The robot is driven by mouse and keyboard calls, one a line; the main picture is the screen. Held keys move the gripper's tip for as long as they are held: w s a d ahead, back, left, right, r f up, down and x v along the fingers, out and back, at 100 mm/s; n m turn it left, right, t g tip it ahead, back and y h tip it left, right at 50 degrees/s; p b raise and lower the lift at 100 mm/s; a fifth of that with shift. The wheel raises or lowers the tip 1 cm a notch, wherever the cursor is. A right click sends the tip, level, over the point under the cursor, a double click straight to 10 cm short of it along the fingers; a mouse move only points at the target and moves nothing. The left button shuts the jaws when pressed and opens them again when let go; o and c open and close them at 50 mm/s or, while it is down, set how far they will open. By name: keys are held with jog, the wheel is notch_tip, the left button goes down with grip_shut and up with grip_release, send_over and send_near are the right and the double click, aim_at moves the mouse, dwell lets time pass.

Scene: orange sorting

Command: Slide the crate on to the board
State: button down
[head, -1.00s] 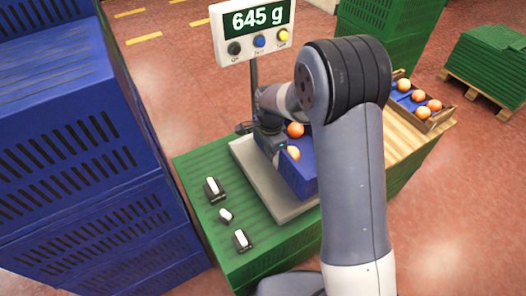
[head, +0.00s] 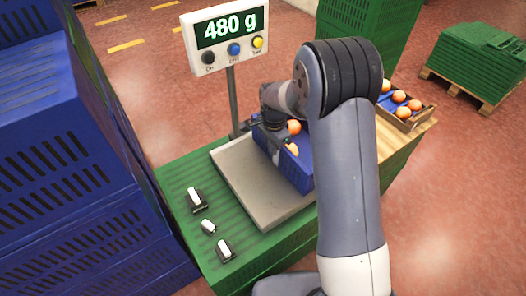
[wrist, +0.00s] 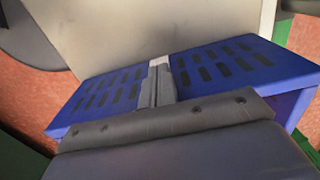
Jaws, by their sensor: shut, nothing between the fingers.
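The blue crate (head: 293,172) with oranges in it sits at the right part of the grey scale plate (head: 248,180). My arm hides its right part, so I cannot tell how far it reaches past the plate. The pale wooden board (head: 422,130) lies to the right, partly behind my arm. My gripper (head: 277,149) is shut and empty at the crate's left side. In the wrist view, the shut fingers (wrist: 158,85) are against or very close to the slotted blue crate wall (wrist: 225,65); contact is not certain.
The scale display (head: 226,31) reads 480 g. Several small black-and-white items, one of them here (head: 195,198), lie on the green stand left of the plate. Blue crates (head: 75,150) are stacked at left.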

jog(key=w+d, duration=0.3)
jog(key=d, duration=0.2)
jog(key=w+d+p, duration=0.1)
jog(key=w+d, duration=0.2)
jog(key=d, duration=0.2)
jog(key=w+d, duration=0.4)
jog(key=shift+d+p, duration=0.3)
jog(key=shift+d, duration=0.1)
notch_tip(320, 180, up, 11)
jog(key=shift+p, duration=0.35)
jog(key=shift+f, duration=0.1)
notch_tip(320, 180, down, 11)
jog(key=shift+s+a+f+b, duration=0.1)
jog(key=shift+b, duration=0.25)
jog(key=shift+s+a, duration=0.2)
jog(key=shift+a, duration=0.25)
jog(key=shift+s+a+r, duration=0.2)
jog(key=shift+s+a, duration=0.1)
jog(key=shift+a, duration=0.05)
